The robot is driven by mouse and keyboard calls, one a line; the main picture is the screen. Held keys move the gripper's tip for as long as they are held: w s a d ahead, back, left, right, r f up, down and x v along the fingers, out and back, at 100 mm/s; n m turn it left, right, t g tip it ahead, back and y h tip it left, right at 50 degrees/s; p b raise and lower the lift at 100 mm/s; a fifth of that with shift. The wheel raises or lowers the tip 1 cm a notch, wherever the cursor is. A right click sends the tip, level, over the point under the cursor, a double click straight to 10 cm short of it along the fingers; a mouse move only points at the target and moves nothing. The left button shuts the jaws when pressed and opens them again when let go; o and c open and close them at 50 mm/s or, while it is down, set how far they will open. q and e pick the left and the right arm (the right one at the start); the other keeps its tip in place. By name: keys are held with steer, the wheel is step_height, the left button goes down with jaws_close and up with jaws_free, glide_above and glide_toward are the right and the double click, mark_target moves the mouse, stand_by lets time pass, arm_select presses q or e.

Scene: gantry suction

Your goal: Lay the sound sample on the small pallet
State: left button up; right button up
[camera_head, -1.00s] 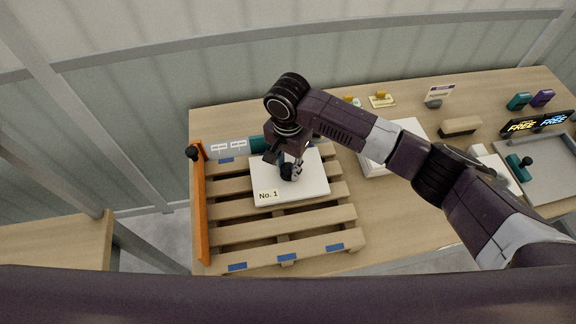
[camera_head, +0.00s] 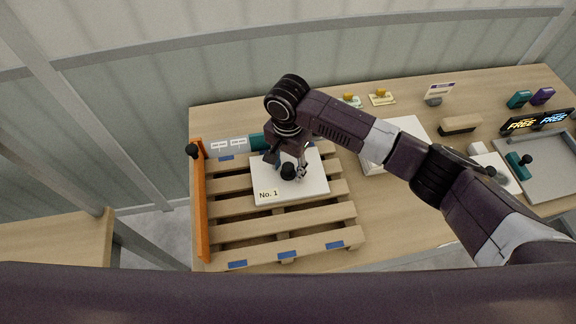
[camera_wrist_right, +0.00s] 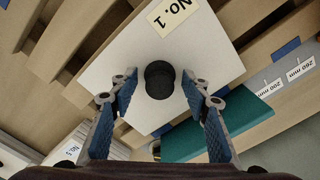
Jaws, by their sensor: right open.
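A white square sample marked "No. 1" (camera_head: 309,184) lies flat on the small wooden pallet (camera_head: 280,227), towards its far side. A black round knob stands on the sample; it shows best in the right wrist view (camera_wrist_right: 160,80). My right gripper (camera_head: 295,172) is over the sample at the knob. In the right wrist view, its two blue-padded fingers (camera_wrist_right: 160,92) are spread apart, one to each side of the knob, with gaps between. My left gripper is in neither view.
An orange rail (camera_head: 200,215) with a black knob runs along the pallet's left edge. More white plates (camera_head: 410,127) lie right, partly behind my arm. A grey tray (camera_head: 545,180) is far right.

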step_height(320, 180, up, 12)
stand_by(0.6)
